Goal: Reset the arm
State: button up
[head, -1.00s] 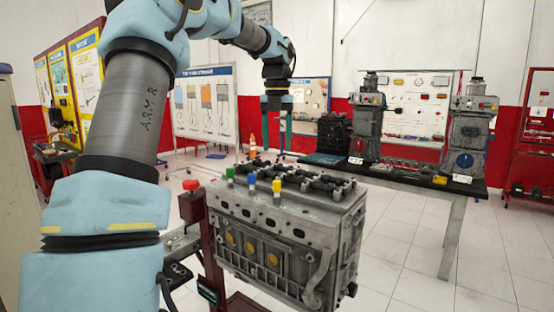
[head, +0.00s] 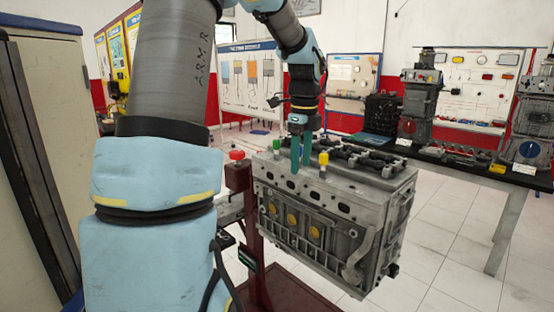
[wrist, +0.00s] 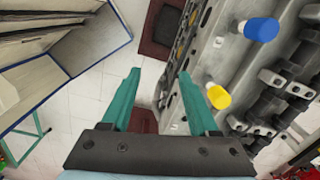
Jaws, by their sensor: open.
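My gripper (head: 301,160) is open and empty, pointing down. In the head view it overlaps the near top edge of the grey engine block (head: 330,215). In the wrist view its two teal fingers (wrist: 160,75) are spread apart beside the block (wrist: 212,50), with bare floor and a dark red base between them. A yellow cap (head: 323,159) stands on the block to the right of the fingers; it also shows in the wrist view (wrist: 218,97). A green cap (head: 277,145) is to their left. A blue cap (wrist: 262,30) shows only in the wrist view.
A red button (head: 236,155) tops the dark red stand left of the block. A cream cabinet (head: 55,130) stands at the far left. A dark bench (head: 480,165) with engine units is at the back right. Open tiled floor (head: 450,240) lies to the right.

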jog(key=s+a+f+n, duration=0.6)
jog(key=s+n, duration=0.1)
jog(key=n, duration=0.5)
jog(key=s+a+f+n+t+b, duration=0.1)
jog(key=s+a+f+n, duration=0.4)
jog(key=n, duration=0.6)
jog(key=s+a, duration=0.2)
jog(key=s, duration=0.1)
jog(key=shift+s+f+n, duration=0.15)
jog(key=shift+f+n, duration=0.25)
jog(key=shift+a, duration=0.1)
